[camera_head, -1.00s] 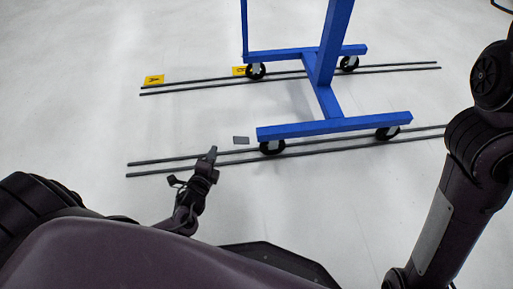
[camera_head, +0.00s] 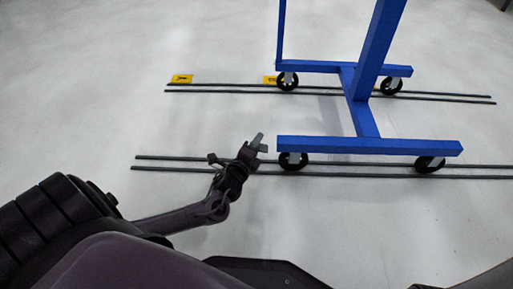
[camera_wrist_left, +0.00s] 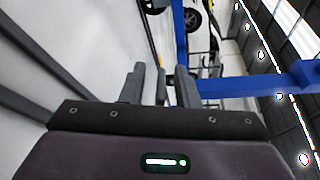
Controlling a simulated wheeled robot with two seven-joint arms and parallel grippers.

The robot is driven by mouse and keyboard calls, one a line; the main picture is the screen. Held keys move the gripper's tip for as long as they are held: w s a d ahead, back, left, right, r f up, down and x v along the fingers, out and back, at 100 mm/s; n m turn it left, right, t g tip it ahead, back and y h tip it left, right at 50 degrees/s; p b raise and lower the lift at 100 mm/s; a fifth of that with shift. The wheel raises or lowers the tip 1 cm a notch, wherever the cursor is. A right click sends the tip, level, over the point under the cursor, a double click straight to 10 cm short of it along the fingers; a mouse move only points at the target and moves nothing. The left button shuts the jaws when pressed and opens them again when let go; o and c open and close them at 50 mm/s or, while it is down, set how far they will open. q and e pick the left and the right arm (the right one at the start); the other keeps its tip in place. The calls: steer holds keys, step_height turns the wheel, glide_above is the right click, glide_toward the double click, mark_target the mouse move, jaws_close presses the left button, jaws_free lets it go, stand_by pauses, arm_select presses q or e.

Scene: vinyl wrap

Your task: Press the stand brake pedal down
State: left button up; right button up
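The blue stand (camera_head: 370,146) rests on black caster wheels. The small grey plate, likely the brake pedal, sat just left of its near beam a second ago. Now my left gripper (camera_head: 259,143) covers that spot, and I cannot clearly tell pedal from fingertips in the head view. In the left wrist view the two fingers of my left gripper (camera_wrist_left: 162,84) stand apart, with the blue stand (camera_wrist_left: 240,86) just beyond them. A dark grey piece shows between the fingers; whether they touch it is unclear. My right gripper is out of view.
Two pairs of dark rails run along the pale floor, a near pair (camera_head: 400,165) and a far pair (camera_head: 220,88), by the stand's wheels. Yellow markers (camera_head: 182,78) lie by the far rails. The floor at left is clear.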

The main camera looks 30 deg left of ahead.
arm_select(q)
steer(key=shift+w, duration=0.15)
steer(key=shift+c, duration=0.2)
jaws_close()
steer(key=shift+f, duration=0.1)
steer(key=shift+f+n+t, duration=0.3)
steer(key=shift+n+t, duration=0.1)
steer(key=shift+n, duration=0.4)
steer(key=f+n+t, duration=0.1)
steer(key=n, duration=0.2)
steer(key=shift+f, duration=0.1)
steer(key=shift+f+n+t, duration=0.15)
steer(key=shift+n+t, duration=0.15)
steer(key=shift+n, duration=0.2)
